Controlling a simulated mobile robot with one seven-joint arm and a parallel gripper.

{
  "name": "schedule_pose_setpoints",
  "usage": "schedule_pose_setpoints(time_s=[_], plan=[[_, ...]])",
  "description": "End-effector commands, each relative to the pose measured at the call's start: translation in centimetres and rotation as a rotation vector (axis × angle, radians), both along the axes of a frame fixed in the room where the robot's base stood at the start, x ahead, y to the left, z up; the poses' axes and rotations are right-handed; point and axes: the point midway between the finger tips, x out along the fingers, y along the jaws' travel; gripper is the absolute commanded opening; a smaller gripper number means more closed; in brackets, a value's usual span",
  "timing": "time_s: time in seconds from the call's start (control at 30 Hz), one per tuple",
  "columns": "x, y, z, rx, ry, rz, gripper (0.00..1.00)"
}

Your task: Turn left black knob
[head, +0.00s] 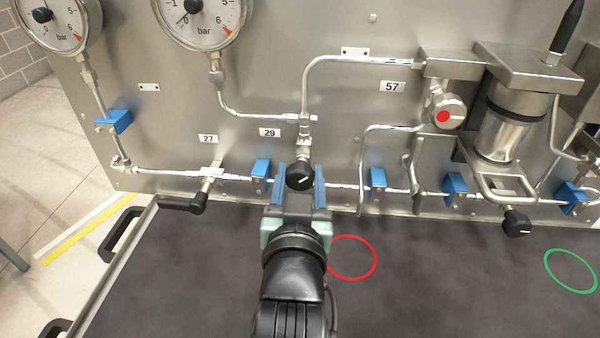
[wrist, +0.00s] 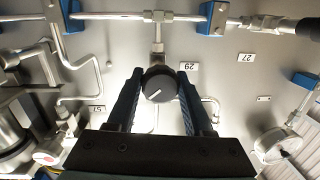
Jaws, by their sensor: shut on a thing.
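The left black knob (head: 300,177) is round with a white pointer line and sits on a valve below label 29. It also shows in the wrist view (wrist: 159,86), between the two fingers. My gripper (head: 298,182) reaches up to it from below, one blue finger on each side, and is shut on it. In the wrist view my gripper (wrist: 160,92) has its fingertips beside the knob. Another black knob (head: 516,222) is at the right under the metal cylinder, apart from my gripper.
A black lever handle (head: 184,204) is left of my gripper. Blue pipe clamps (head: 261,172) (head: 377,178) flank it on the steel pipe. Two gauges (head: 198,16) (head: 54,20) are at upper left. The dark table (head: 180,270) carries a red ring (head: 374,262) and a green ring (head: 570,271).

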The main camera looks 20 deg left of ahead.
Motion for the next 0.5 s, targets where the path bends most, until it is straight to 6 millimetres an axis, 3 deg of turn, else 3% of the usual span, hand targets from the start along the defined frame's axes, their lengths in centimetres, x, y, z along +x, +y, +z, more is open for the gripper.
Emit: schedule_pose_setpoints(time_s=[0.5], plan=[[-0.04,0.10,0.04,-0.200,-0.059,0.002,0.00]])
